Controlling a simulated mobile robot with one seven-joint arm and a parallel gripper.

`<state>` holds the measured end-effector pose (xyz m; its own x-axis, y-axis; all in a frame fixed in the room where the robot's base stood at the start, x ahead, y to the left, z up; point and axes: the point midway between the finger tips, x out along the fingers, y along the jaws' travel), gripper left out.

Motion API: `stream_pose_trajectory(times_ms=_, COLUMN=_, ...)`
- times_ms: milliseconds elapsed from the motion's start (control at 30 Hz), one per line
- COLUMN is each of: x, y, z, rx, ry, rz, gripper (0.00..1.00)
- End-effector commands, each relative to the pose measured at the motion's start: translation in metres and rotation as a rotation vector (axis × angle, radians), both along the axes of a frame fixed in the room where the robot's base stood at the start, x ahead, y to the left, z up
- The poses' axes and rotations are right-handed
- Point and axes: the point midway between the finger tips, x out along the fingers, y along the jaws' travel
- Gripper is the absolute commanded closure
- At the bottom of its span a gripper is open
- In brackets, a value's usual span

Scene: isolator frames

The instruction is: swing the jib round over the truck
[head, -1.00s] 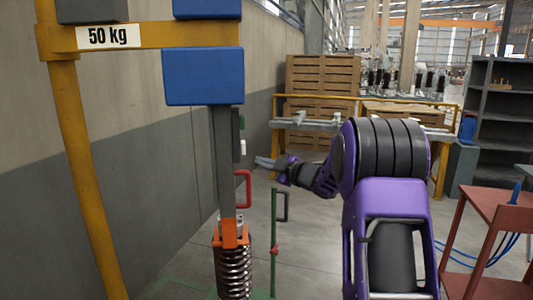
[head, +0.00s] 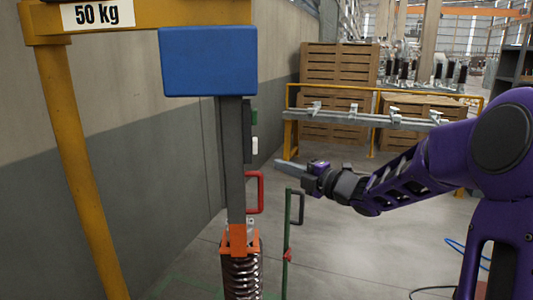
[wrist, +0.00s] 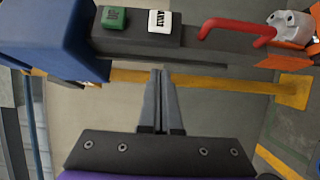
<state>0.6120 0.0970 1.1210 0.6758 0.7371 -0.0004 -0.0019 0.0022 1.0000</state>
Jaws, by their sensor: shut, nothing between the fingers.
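The yellow jib (head: 190,14) with a "50 kg" plate runs across the top left from a yellow post (head: 80,170). A blue box (head: 207,62) hangs under it. A grey upright bar (head: 235,160) with a red handle (head: 254,192) hangs below the box. At its foot are an orange bracket (head: 238,240) and a dark ribbed coil (head: 242,275). My gripper (head: 278,162) is shut and empty, just right of the bar and above the red handle in the picture. In the wrist view the red handle (wrist: 235,24) lies beyond the fingertips, to the right. I cannot make out a truck.
Green (wrist: 114,18) and white (wrist: 160,21) buttons sit on the bar. A green pole (head: 287,245) with a dark handle (head: 299,207) stands right of the coil. A wall (head: 150,150) is behind. A yellow-railed bench (head: 375,118) and wooden crates (head: 335,65) stand farther back.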

Motion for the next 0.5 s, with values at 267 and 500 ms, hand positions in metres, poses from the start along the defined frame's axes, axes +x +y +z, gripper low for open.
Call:
stream_pose_trajectory(times_ms=267, x=0.041, y=0.046, z=0.0, rx=0.004, ry=0.0, rz=0.003, gripper=1.0)
stream_pose_trajectory(times_ms=500, x=0.076, y=0.057, z=0.001, rx=0.004, ry=0.001, rz=-0.002, gripper=1.0)
